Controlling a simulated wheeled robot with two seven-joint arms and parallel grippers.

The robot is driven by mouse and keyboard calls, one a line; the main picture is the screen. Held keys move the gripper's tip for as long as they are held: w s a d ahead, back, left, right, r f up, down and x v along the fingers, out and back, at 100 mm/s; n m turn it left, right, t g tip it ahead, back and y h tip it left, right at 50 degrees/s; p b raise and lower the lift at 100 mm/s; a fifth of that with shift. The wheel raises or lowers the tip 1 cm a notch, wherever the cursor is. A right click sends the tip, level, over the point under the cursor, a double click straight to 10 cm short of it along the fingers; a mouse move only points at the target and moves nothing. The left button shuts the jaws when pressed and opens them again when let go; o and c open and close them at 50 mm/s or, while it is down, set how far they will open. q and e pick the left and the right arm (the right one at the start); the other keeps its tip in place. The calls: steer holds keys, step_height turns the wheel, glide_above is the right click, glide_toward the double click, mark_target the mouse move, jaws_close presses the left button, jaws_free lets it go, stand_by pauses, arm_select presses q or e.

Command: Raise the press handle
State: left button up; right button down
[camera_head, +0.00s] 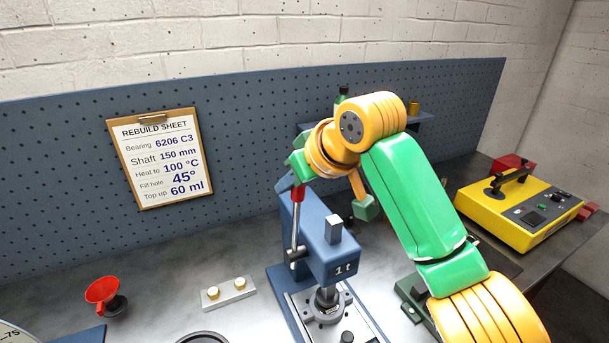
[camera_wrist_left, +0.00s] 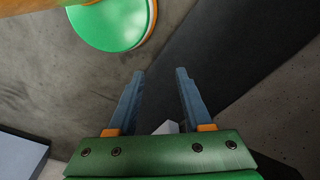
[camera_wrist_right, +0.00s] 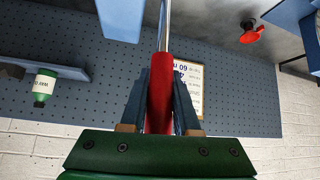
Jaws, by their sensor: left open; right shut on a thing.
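The blue press (camera_head: 325,247), marked 1t, stands on the bench in the head view. Its handle is a steel rod (camera_head: 296,223) with a red grip (camera_head: 298,194) at the top, and it stands nearly upright on the press's left side. My right gripper (camera_head: 299,181) is at the top of the handle. In the right wrist view its fingers (camera_wrist_right: 160,95) are closed around the red grip (camera_wrist_right: 159,90). My left gripper (camera_wrist_left: 158,75) is open and empty in the left wrist view. It is not seen in the head view.
A red funnel (camera_head: 102,291) and a small grey block with two brass-coloured pieces (camera_head: 228,293) are on the bench left of the press. A yellow heater-like box (camera_head: 520,214) stands at right. A rebuild sheet (camera_head: 156,158) hangs on the pegboard. Bench between funnel and press is mostly clear.

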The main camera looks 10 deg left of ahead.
steer(key=shift+w+a+g, duration=0.15)
steer(key=shift+w+g, duration=0.05)
steer(key=shift+g, duration=0.1)
stand_by(0.4)
steer(key=c, duration=0.8)
jaws_free()
steer(key=shift+o, duration=0.7)
steer(key=shift+w+a, duration=0.1)
steer(key=shift+w+a+f, duration=0.1)
steer(key=shift+w, duration=0.05)
steer(key=b+v, duration=0.2)
steer(key=v, duration=0.4)
steer(key=shift+s+r, duration=0.3)
steer(key=shift+r, duration=0.15)
